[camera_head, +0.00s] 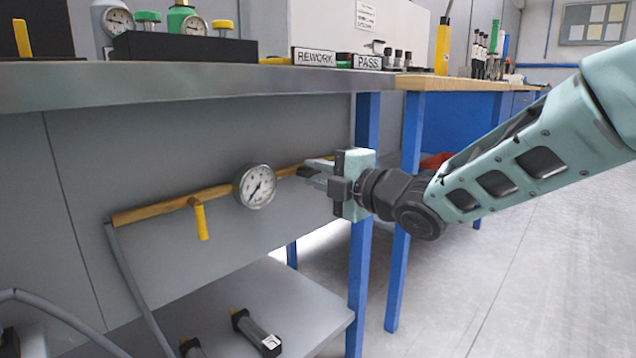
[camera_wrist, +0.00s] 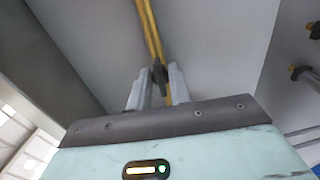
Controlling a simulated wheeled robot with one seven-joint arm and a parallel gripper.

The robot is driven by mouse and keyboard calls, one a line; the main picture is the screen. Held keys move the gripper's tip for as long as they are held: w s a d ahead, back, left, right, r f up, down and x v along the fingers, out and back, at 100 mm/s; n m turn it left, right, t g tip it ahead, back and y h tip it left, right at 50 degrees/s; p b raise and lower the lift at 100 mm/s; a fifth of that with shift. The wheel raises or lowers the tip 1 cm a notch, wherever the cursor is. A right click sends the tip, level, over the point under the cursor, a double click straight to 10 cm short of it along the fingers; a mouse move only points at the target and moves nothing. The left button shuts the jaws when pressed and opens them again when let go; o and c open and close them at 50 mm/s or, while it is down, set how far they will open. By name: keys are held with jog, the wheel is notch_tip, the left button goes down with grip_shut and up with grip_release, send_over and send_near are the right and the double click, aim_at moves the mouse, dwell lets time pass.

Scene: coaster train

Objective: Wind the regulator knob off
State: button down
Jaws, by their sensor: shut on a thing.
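A yellow pipe (camera_head: 165,210) runs along the grey panel under the bench, with a round dial gauge (camera_head: 255,186) and a yellow lever (camera_head: 201,221) on it. My gripper (camera_head: 314,173) is at the pipe's right end, right of the gauge. In the wrist view, my gripper (camera_wrist: 156,90) has its fingers shut on a small dark part, the regulator knob (camera_wrist: 158,74), in line with the yellow pipe (camera_wrist: 150,30). In the head view the fingers mostly hide the knob. How far it is turned cannot be told.
The bench top (camera_head: 180,80) overhangs the pipe. A blue bench leg (camera_head: 360,270) stands just behind and below my gripper. A lower shelf (camera_head: 275,300) holds dark-ended cylinders. A grey hose (camera_head: 135,290) hangs from the pipe's left end. The floor at right is clear.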

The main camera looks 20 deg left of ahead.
jog(key=shift+f, duration=0.1)
dwell(0.3)
jog(key=c, duration=1.3)
grip_release()
jog(key=shift+d, duration=0.15)
jog(key=p+v, duration=0.4)
jog(key=v, duration=1.3)
jog(key=shift+p, duration=0.35)
jog(key=shift+s+d, duration=0.1)
